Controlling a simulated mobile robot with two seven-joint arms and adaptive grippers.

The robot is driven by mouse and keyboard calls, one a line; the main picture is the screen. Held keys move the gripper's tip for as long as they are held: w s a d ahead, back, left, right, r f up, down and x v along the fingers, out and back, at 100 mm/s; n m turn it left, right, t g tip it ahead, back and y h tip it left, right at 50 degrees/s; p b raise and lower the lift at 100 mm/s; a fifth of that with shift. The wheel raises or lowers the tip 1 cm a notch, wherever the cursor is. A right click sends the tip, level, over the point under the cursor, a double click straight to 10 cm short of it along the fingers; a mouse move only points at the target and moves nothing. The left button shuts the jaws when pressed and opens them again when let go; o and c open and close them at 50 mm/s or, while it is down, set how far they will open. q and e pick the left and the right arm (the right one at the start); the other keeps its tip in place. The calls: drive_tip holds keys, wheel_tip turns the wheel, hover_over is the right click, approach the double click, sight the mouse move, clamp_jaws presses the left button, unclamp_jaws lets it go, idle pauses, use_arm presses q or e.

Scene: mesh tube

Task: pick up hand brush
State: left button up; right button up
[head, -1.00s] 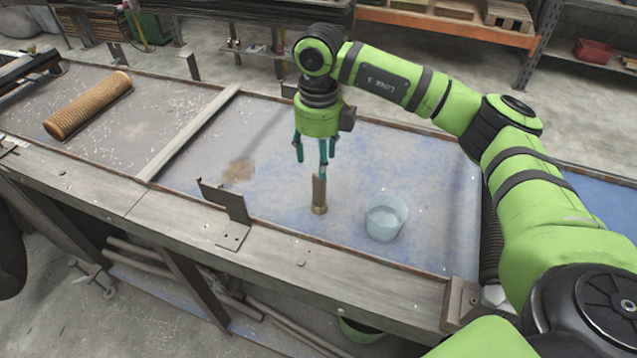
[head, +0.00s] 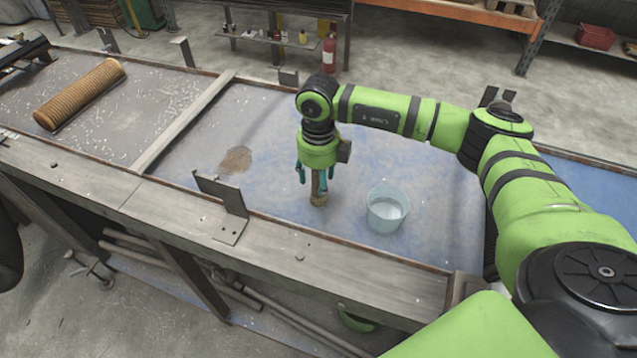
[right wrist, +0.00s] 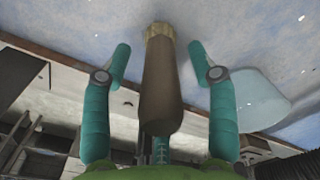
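The hand brush (head: 318,190) stands upright on the blue-grey table, its brown handle up and a paler end at the bottom. My right gripper (head: 313,182) is directly above it, pointing down, with its teal fingers around the upper handle. In the right wrist view the brush (right wrist: 162,85) lies between the two open fingers of the gripper (right wrist: 160,70), with a gap on each side. The handle's top reaches in close to the palm. My left gripper is not in view.
A translucent bucket (head: 387,210) stands on the table just right of the brush. A dark metal bracket (head: 222,195) rises from the front edge at left. A brown ribbed tube (head: 80,95) lies far left beyond a wooden divider (head: 185,122).

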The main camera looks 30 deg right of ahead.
drive_tip(key=shift+c, duration=1.1)
drive_tip(key=c, duration=0.7)
drive_tip(key=shift+c, duration=1.2)
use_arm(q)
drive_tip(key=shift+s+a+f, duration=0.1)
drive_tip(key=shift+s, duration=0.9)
use_arm(e)
drive_tip(key=shift+w, duration=0.1)
